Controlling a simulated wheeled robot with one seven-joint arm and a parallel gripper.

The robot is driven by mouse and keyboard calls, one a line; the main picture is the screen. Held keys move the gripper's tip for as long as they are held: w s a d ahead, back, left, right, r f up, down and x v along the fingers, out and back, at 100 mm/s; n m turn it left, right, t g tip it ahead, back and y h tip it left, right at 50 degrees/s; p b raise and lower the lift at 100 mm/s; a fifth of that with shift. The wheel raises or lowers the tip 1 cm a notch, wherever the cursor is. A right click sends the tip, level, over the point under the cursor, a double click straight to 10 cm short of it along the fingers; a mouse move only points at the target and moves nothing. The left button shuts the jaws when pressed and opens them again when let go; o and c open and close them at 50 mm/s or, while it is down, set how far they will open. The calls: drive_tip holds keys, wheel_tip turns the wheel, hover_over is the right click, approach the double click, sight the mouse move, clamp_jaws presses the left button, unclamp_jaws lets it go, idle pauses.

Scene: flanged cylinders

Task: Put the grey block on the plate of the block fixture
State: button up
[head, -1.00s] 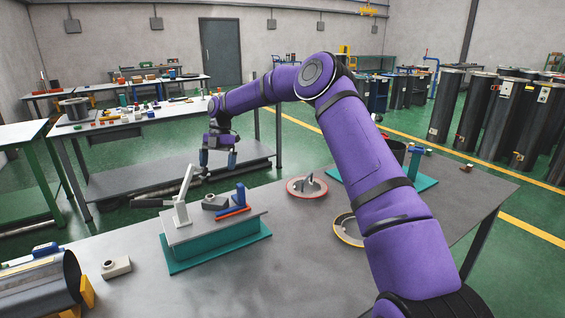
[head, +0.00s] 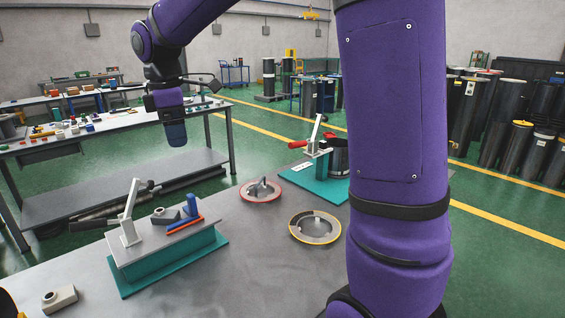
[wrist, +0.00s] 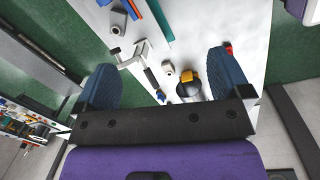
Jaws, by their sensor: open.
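The light grey block (head: 60,298) with a round hole lies on the table at the lower left of the head view, apart from the fixture. The block fixture (head: 180,262) has a teal base and a raised grey plate (head: 152,241). On it are a white clamp with its lever up, a darker grey holed piece (head: 166,215), a blue stop and an orange strip. My gripper (head: 174,134) is open and empty, high above and beyond the fixture; its wide-apart fingers show in the wrist view (wrist: 160,63).
A red-rimmed disc (head: 261,191) and a yellow-rimmed ring (head: 315,227) lie right of the fixture. A second teal fixture (head: 325,185) with a raised clamp stands behind. A dark cylinder with yellow parts (wrist: 189,88) lies near the grey block.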

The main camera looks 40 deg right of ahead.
drive_tip(key=s+d+m+t, duration=0.2)
drive_tip(key=s+m, duration=0.5)
drive_tip(key=s, duration=0.7)
drive_tip(key=s+d+m+t, duration=0.2)
drive_tip(key=s+m, duration=0.5)
drive_tip(key=s, duration=0.7)
drive_tip(key=shift+s+d+f+m+t+y, duration=0.15)
drive_tip(key=shift+s+d+m+t+y, duration=0.2)
drive_tip(key=shift+d, duration=0.4)
